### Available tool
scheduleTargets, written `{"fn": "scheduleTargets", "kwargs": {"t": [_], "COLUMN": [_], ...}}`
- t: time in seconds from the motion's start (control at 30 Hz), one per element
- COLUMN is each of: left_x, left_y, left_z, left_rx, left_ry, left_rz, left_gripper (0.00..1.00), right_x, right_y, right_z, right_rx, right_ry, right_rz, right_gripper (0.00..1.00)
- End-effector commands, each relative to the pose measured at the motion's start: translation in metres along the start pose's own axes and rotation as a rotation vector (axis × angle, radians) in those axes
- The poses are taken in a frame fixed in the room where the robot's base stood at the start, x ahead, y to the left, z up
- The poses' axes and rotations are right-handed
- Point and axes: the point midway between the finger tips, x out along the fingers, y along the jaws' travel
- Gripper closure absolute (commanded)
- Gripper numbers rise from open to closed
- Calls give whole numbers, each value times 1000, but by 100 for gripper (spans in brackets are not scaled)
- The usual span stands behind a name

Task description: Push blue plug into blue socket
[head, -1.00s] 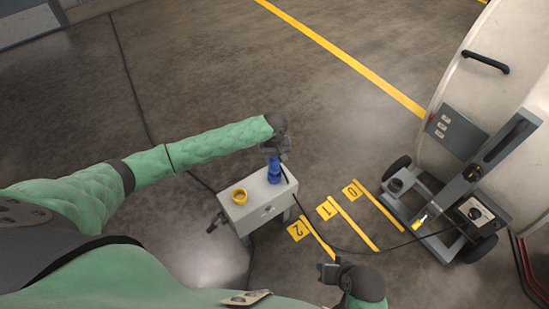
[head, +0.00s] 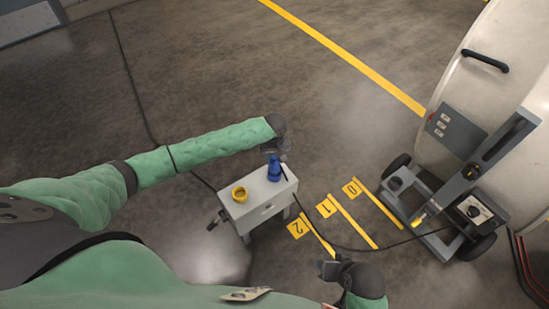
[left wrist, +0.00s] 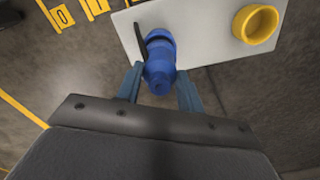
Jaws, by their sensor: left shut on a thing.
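The blue plug (left wrist: 159,72) is between the two fingers of my left gripper (left wrist: 160,88), which is shut on it. In the head view the blue plug (head: 274,161) stands upright over the blue socket (head: 274,176) on the grey box top. The two blue parts overlap in sight, so I cannot tell how deep the plug sits. In the left wrist view a blue rim (left wrist: 161,36) shows beyond the plug. My left gripper (head: 274,150) is at the box's far edge. My right gripper (head: 329,268) is low in the head view, away from the box; its fingers are unclear.
A yellow socket (head: 239,194) is on the same grey box (head: 262,211). Open floor lies behind the box.

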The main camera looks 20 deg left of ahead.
Motion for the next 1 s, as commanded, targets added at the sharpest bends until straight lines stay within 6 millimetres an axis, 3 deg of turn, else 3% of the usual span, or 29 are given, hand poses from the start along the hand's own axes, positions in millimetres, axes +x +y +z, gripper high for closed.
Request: {"fn": "scheduleTargets", "kwargs": {"t": [1.0], "left_x": [21], "left_y": [0], "left_z": [0], "left_rx": [0], "left_ry": [0], "left_rz": [0], "left_gripper": [83], "right_x": [1], "right_y": [0], "right_z": [0], "right_rx": [0], "right_ry": [0], "right_rz": [0], "right_gripper": [64]}}
